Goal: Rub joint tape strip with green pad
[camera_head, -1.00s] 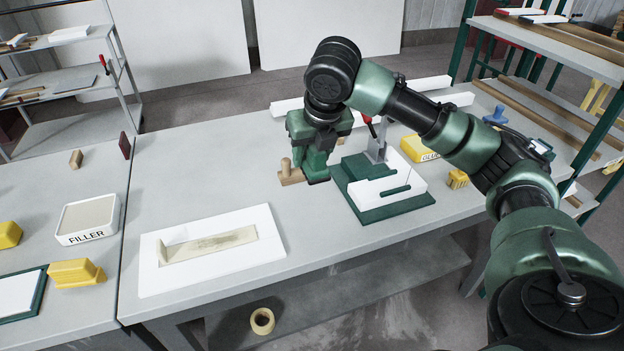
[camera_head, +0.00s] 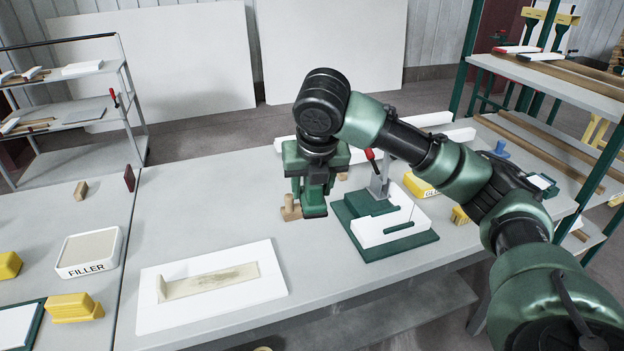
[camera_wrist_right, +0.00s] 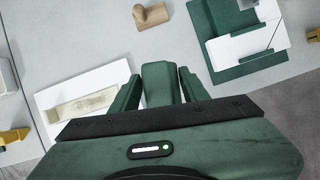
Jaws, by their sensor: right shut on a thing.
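The joint tape strip (camera_head: 212,281) is a pale beige band with a grey-brown smear along it. It lies on a white board (camera_head: 160,318) on the bench; the strip also shows in the wrist view (camera_wrist_right: 85,105). My right gripper (camera_head: 312,192) is to the right of and behind that board, pointing down. It is shut on the green pad (camera_head: 315,211), whose green block shows between the two fingers in the wrist view (camera_wrist_right: 160,82). The pad is apart from the strip; whether it touches the bench is unclear. My left gripper is out of view.
A wooden block with a knob (camera_head: 291,211) stands just left of the pad. A green base with a white piece and red-handled clamp (camera_head: 385,225) is close on the right. The FILLER tub (camera_head: 89,253) and yellow blocks are at left. Bench between board and gripper is clear.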

